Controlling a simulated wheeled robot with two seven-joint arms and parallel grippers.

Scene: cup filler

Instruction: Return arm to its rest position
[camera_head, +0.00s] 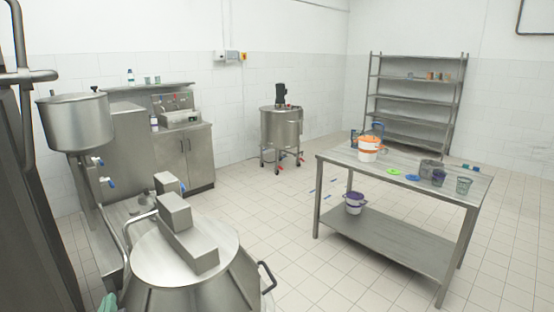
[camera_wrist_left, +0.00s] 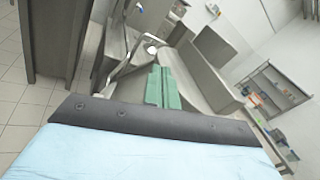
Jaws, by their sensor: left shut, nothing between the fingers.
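My left gripper (camera_head: 108,303) shows only as a small green piece at the bottom left edge of the head view, beside the large steel kettle (camera_head: 185,262). In the left wrist view the green fingers (camera_wrist_left: 162,88) lie together, shut and empty. My right gripper is in neither view.
A steel hopper (camera_head: 76,122) stands on the left. A steel table (camera_head: 400,165) on the right holds a white and orange bucket (camera_head: 368,149) and several small containers. A shelf rack (camera_head: 414,98) and a wheeled tank (camera_head: 281,127) stand behind.

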